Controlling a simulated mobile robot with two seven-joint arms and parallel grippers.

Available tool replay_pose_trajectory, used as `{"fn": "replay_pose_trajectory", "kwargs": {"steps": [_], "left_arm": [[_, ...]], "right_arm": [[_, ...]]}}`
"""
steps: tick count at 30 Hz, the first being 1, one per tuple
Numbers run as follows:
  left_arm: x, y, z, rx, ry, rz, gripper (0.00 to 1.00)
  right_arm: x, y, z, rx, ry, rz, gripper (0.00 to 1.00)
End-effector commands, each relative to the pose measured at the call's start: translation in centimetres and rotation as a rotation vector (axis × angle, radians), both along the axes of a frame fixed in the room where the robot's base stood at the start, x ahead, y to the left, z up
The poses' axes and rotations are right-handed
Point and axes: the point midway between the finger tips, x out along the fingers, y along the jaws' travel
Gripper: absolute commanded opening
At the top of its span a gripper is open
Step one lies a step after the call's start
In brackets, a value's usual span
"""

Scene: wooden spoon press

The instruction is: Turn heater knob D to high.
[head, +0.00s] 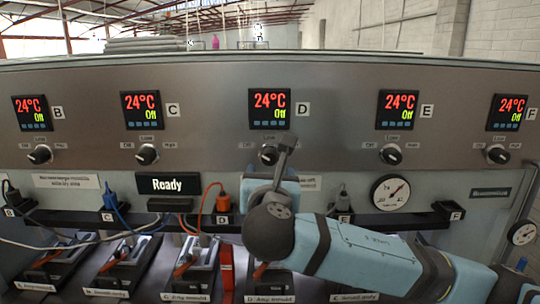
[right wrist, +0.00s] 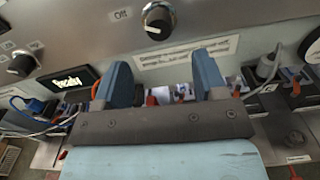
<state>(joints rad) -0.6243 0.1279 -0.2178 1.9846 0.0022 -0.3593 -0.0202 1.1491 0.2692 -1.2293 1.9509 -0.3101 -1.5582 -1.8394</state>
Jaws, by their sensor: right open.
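Heater knob D (head: 268,155) is a black round knob on the steel panel, under the D display (head: 269,103), which reads 24°C and Off. Part of it is hidden by my right gripper (head: 284,150), which is in front of the panel. In the right wrist view, knob D (right wrist: 158,18) is at the top with an Off label on its left. My right gripper (right wrist: 162,72) is open there, its two blue fingers apart and nothing between them. The knob appears beyond the fingertips, and I see no contact. My left gripper is not in view.
Knobs C (head: 146,154) and E (head: 390,154) flank knob D. A round gauge (head: 390,193) is at right.

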Motion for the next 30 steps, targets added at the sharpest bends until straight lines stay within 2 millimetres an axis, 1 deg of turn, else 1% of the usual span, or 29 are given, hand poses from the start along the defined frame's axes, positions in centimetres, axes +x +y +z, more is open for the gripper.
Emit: {"fn": "replay_pose_trajectory", "kwargs": {"steps": [1,6,9,12,15,18,25,26,27,29,30], "left_arm": [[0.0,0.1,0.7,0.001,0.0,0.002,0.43],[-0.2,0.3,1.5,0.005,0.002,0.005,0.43],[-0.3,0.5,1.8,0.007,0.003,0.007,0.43],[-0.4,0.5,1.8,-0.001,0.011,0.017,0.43],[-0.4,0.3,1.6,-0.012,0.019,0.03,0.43],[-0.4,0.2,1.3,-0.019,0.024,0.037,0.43],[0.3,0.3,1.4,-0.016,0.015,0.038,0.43],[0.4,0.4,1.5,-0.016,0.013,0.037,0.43],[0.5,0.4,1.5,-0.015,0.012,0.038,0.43],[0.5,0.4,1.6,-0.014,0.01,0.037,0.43],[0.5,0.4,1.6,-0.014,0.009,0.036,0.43]], "right_arm": [[1.2,-0.1,0.3,-0.002,0.001,-0.004,0.65],[4.7,0.0,0.3,-0.001,0.001,-0.003,0.65],[6.4,0.0,0.3,0.0,0.001,-0.002,0.65],[7.5,0.0,0.2,0.0,0.001,0.0,0.65],[8.2,0.0,0.1,0.0,0.001,0.0,0.65],[8.5,0.0,0.0,0.001,0.001,0.001,0.65],[8.5,0.0,0.0,0.002,0.001,0.001,0.65],[8.5,0.0,0.0,0.002,0.001,0.001,0.6],[8.5,0.0,0.0,0.002,0.001,0.001,0.51],[8.5,0.0,0.0,0.002,0.001,0.001,0.37],[8.5,0.0,0.0,0.002,0.001,0.001,0.28]]}}
